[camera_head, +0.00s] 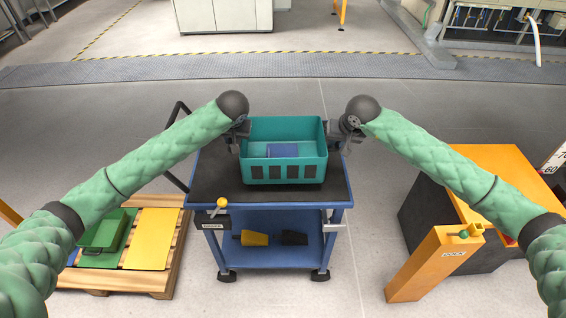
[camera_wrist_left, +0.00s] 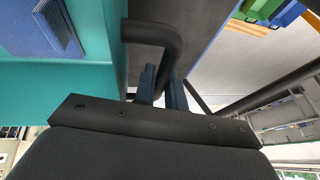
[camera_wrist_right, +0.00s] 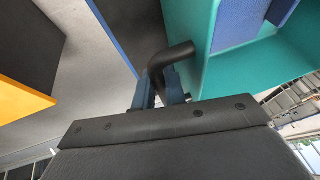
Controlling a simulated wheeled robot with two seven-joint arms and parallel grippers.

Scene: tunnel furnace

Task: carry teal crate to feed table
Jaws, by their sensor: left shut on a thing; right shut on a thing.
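The teal crate (camera_head: 284,172) is over the dark top of the blue cart (camera_head: 215,172), upright, with a blue block (camera_head: 283,150) inside. I cannot tell whether it rests on the cart top or is slightly above it. My left gripper (camera_head: 238,140) is at the crate's left side, shut on its dark handle (camera_wrist_left: 165,38); the left fingers (camera_wrist_left: 162,88) show in the left wrist view. My right gripper (camera_head: 335,138) is at the right side, shut on the other handle (camera_wrist_right: 170,56); the right fingers (camera_wrist_right: 160,85) show in the right wrist view. No feed table is identifiable.
A wooden pallet (camera_head: 165,280) with a green case (camera_head: 104,232) and yellow panel (camera_head: 153,238) lies at left. An orange-topped dark block (camera_head: 490,165) and orange post (camera_head: 432,262) stand at right. Yellow and black pieces lie on the cart's lower shelf (camera_head: 270,263). Floor beyond the cart is clear.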

